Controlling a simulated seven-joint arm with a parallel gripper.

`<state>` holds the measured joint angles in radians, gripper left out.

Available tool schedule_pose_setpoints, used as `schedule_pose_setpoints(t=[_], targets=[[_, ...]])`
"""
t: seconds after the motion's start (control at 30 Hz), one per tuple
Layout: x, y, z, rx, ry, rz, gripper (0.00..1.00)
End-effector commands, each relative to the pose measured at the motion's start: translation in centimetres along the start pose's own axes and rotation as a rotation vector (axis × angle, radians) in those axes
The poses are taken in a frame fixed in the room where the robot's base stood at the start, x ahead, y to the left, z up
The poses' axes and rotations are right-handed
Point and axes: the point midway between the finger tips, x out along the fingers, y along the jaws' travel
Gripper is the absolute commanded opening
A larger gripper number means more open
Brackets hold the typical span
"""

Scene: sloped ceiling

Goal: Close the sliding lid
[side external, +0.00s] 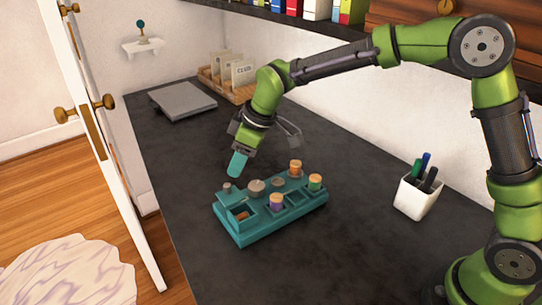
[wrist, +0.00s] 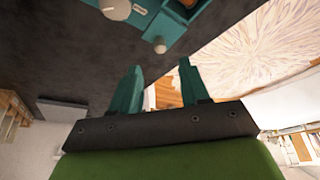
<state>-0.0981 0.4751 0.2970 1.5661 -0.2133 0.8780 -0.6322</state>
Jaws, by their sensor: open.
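A teal box (side external: 275,227) with several compartments sits on the dark counter. A raised teal panel, seemingly the sliding lid (side external: 236,198), is at its left end, with a small grey knob (side external: 227,187) beside it. A compartment in front of the panel is uncovered, with something orange inside. My gripper (side external: 237,164) is above and behind the box's left end, apart from it. In the wrist view, my gripper's teal fingers (wrist: 158,85) are spread with nothing between them. Part of the box (wrist: 166,18) and a pale knob (wrist: 160,45) show beyond them; the rest is cut off.
Capped spools or jars, orange (side external: 295,168), green (side external: 315,182) and purple (side external: 276,202), stand in the box, along with grey round pieces (side external: 257,187). A white pen cup (side external: 417,196) stands right. A grey flat slab (side external: 182,101) lies behind. The counter around the box is clear.

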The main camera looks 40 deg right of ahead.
Motion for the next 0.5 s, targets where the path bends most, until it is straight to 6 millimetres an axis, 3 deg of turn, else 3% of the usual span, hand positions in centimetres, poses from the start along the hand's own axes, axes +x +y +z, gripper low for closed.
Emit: schedule_pose_setpoints(t=[0.2,0.5], targets=[[4.5,-0.1,0.0,0.001,-0.002,-0.002,0.45],[7.2,0.0,0.0,0.001,0.001,0.000,0.45]])
